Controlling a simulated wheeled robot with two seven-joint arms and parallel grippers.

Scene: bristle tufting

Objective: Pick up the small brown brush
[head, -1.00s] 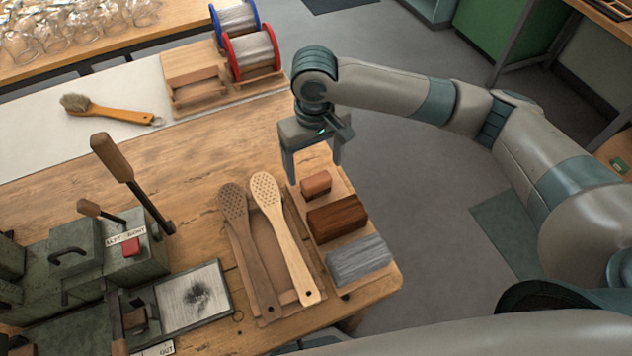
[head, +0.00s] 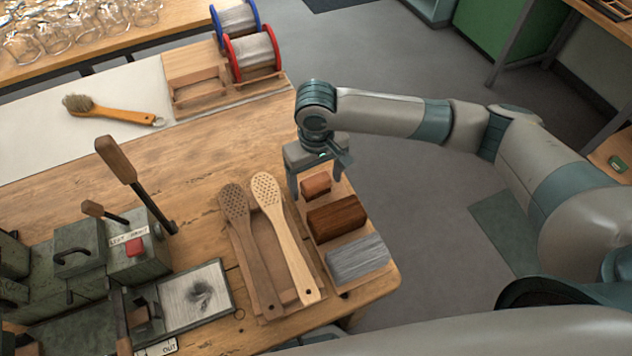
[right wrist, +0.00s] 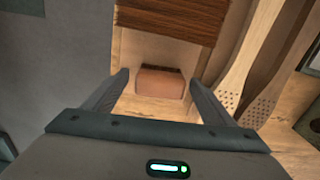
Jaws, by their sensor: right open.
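The small brown brush (head: 316,186) is a short reddish-brown block at the far end of a light wooden board (head: 346,287) on the bench's right side. My right gripper (head: 315,181) is open over it, pointing down, with a finger to either side of the brush. In the right wrist view the brush (right wrist: 161,83) shows between the two open fingertips (right wrist: 159,80), with gaps on both sides. Its dark edge faces the larger block. I cannot tell whether the fingertips are level with it. My left gripper is not in view.
A larger dark brown block (head: 336,216) and a grey block (head: 357,258) share the board. Two perforated paddles (head: 285,235) lie close to its left. A lever machine (head: 140,250) stands at the left. A handled brush (head: 112,112) and wire spools (head: 252,52) are farther back.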

